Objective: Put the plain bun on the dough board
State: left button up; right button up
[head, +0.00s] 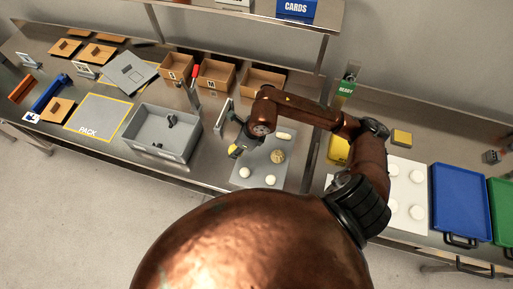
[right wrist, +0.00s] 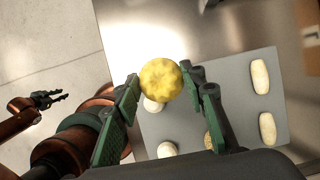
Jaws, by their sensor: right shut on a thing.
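My right gripper (right wrist: 163,92) is shut on a round yellow bun (right wrist: 160,80) with a lumpy surface. In the head view the gripper (head: 238,148) is by the left edge of a grey board (head: 258,158), above the worktop. Pale round buns (head: 244,172), a textured brownish bun (head: 278,156) and long pale rolls (head: 284,135) lie on that board. The wrist view shows the board (right wrist: 225,95) below and beside the held bun, which partly hides a pale bun (right wrist: 153,105). My left gripper (right wrist: 48,99) is open and empty at the left of the wrist view.
A grey bin (head: 163,133) stands left of the board, and wooden boxes (head: 216,76) stand behind. A white sheet with pale rounds (head: 409,191), a blue tray (head: 460,198) and a green tray (head: 502,205) are on the right. A shelf overhangs the back.

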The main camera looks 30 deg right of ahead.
jog(key=d+f, duration=0.4)
jog(key=w+d+f+p, duration=0.1)
jog(key=d+f, duration=0.1)
jog(key=d, duration=0.1)
jog(key=shift+w+d, duration=0.1)
jog(key=shift+w+d+f, duration=0.1)
jog(key=shift+d+f, duration=0.45)
jog(key=shift+f, duration=0.05)
jog(key=f, duration=0.1)
jog(key=f+p, duration=0.1)
jog(key=f, duration=0.1)
jog(key=shift+d+f, duration=0.2)
jog(key=shift+f, duration=0.05)
jog(key=o, duration=0.7)
jog(key=shift+f, duration=0.1)
jog(key=o, duration=0.5)
jog(key=shift+r, duration=0.2)
jog(key=b+v, duration=0.1)
jog(key=v, duration=1.1)
